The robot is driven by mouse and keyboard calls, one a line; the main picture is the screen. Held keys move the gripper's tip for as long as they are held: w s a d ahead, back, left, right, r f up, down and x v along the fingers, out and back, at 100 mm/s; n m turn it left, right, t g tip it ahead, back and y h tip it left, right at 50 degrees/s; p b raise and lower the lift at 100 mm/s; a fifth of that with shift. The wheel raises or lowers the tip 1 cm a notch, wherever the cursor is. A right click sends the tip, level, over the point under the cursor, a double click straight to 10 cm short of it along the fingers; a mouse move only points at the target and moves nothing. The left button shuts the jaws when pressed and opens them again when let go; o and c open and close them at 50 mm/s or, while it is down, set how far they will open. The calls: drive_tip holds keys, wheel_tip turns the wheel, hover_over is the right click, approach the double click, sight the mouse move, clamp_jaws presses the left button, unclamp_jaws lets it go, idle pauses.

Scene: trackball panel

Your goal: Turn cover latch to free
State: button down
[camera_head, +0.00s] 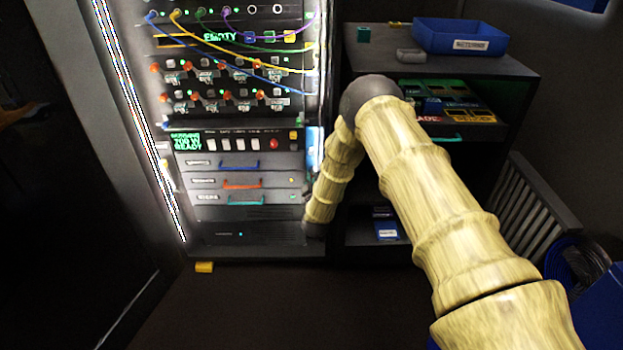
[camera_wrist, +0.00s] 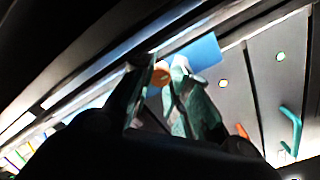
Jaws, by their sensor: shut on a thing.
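In the wrist view my gripper (camera_wrist: 156,84) has its two greenish fingers closed around a small orange piece (camera_wrist: 160,73), which appears to be the cover latch. Only a bit of the orange piece shows between the fingertips, so its turn angle cannot be told. A blue panel (camera_wrist: 205,53) lies just beyond the fingertips, beside the orange piece. In the head view my arm bends down to the lower right side of the rack, and my gripper cannot be made out there. The latch cannot be picked out in that view.
The rack (camera_head: 250,226) has cables, switches and drawers with coloured handles. A dark shelf unit (camera_head: 505,62) stands to its right, with a blue bin (camera_head: 460,37) on top. A yellow block (camera_head: 204,267) lies at the rack's foot. The floor (camera_head: 290,305) in front is clear.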

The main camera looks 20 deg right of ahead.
drive_tip(key=shift+w+a+r+m+b, duration=0.1)
drive_tip(key=shift+m+b, duration=1.2)
drive_tip(key=shift+m, duration=3)
drive_tip(key=shift+r+m+b, duration=0.1)
drive_tip(key=shift+m+b, duration=1.2)
drive_tip(key=shift+m, duration=3)
drive_tip(key=c, duration=1.3)
unclamp_jaws()
drive_tip(key=shift+f, duration=0.1)
drive_tip(key=shift+f, duration=0.1)
